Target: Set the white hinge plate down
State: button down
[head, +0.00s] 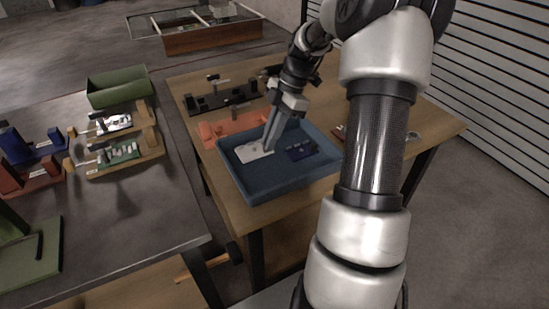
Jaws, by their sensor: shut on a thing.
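The white hinge plate (254,153) is at the left side of the blue tray (262,190), on or just above its floor; I cannot tell which. My gripper (268,147) points down into the tray and is shut on the plate's right end. The fingertips partly cover that end of the plate. A dark blue part (300,149) lies in the same tray, to the right of my gripper and apart from the plate.
The tray stands on a wooden table (445,128). Behind it are an orange fixture (228,127) and a black fixture (222,98). A dark table (165,215) at left holds a green bin (118,88) and several fixtures with boards. The tray's front floor is bare.

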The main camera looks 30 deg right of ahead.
notch_tip(320, 180, down, 7)
jog(key=shift+r+b, duration=0.15)
jog(key=shift+b, duration=0.4)
jog(key=c, duration=1.8)
grip_release()
jog(key=shift+c, duration=0.2)
jog(key=shift+r, duration=0.1)
jog(key=p+v, duration=0.2)
jog(key=v, duration=1)
